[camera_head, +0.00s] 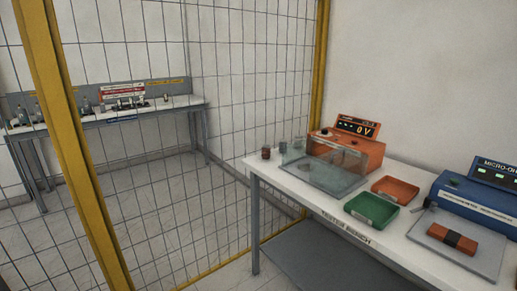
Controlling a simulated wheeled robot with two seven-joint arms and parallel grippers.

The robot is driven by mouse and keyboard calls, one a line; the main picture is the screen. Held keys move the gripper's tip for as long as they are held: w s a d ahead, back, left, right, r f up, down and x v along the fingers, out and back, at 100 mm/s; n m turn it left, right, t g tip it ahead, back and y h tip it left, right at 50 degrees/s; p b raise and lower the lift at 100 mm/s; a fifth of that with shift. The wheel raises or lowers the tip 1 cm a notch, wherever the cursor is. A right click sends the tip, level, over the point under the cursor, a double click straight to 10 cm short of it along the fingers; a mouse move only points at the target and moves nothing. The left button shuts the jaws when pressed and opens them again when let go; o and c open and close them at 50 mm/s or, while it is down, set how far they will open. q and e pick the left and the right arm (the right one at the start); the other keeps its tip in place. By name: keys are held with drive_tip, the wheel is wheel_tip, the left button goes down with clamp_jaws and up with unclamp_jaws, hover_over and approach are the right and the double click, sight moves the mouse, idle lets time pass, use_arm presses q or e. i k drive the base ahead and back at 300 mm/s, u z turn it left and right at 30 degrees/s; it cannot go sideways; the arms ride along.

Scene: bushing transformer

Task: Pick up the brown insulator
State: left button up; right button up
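A small dark brown ribbed piece that looks like the brown insulator (266,153) stands upright at the far left corner of the test bench (338,221). Two greyish small pieces stand near it: one grey piece (283,147) just to its right and another grey piece (298,143) farther right, partly at the clear box. Neither of my grippers shows in the head view.
A clear box (335,175) and an orange meter (360,147) stand right of the insulator. A green tray (371,210), an orange tray (395,190) and a blue meter (470,200) are on the bench. A yellow-framed mesh fence (225,120) stands left.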

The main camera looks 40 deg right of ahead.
sight(266, 151)
drive_tip(key=z, duration=0.4)
drive_tip(key=i, duration=0.8)
drive_tip(key=z, duration=1.35)
drive_tip(key=i, duration=0.6)
drive_tip(key=z, duration=0.65)
